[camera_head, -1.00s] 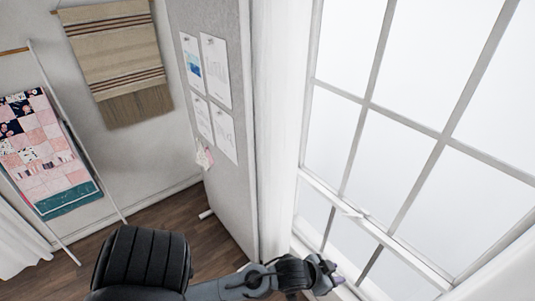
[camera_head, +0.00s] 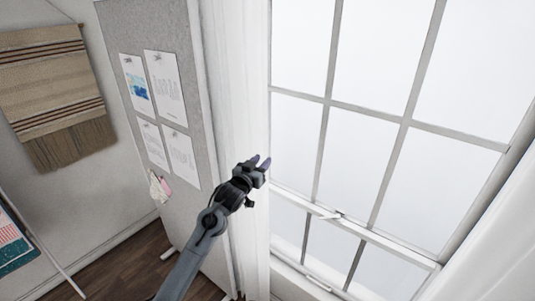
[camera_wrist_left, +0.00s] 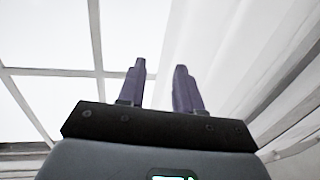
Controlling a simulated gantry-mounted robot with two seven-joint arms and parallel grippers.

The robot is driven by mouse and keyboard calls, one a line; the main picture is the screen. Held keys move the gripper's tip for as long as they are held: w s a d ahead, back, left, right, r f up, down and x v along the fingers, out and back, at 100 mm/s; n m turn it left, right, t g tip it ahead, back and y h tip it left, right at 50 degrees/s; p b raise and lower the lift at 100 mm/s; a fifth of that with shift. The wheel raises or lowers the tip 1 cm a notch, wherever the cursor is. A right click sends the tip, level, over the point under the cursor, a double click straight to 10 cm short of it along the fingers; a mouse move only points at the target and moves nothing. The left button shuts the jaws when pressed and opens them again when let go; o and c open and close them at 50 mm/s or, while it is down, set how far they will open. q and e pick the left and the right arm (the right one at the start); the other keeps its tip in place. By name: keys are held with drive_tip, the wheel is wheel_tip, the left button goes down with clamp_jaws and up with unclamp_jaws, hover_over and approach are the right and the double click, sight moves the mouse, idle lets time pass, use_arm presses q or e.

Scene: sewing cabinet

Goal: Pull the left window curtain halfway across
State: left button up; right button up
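The left window curtain (camera_head: 235,75) hangs as a narrow white bunch at the left edge of the window (camera_head: 375,120). My left gripper (camera_head: 259,162) is raised in front of the curtain's right side, near the window frame. Its two purple fingers are apart. In the left wrist view the gripper (camera_wrist_left: 160,80) is open, with no cloth visible between the fingers. White folded fabric (camera_wrist_left: 235,60) fills the right of that view, beside the fingers; whether it touches them I cannot tell. My right gripper is not in view.
A grey pinboard (camera_head: 190,85) with several pinned papers stands just left of the curtain. A striped woven hanging (camera_head: 50,85) is on the wall behind. White fabric (camera_head: 490,240) shows at the lower right. The space before the window panes looks clear.

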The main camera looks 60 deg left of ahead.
sight(268, 154)
use_arm(q)
drive_tip(key=shift+p+x, duration=0.5)
drive_tip(key=shift+x, duration=2.45)
clamp_jaws()
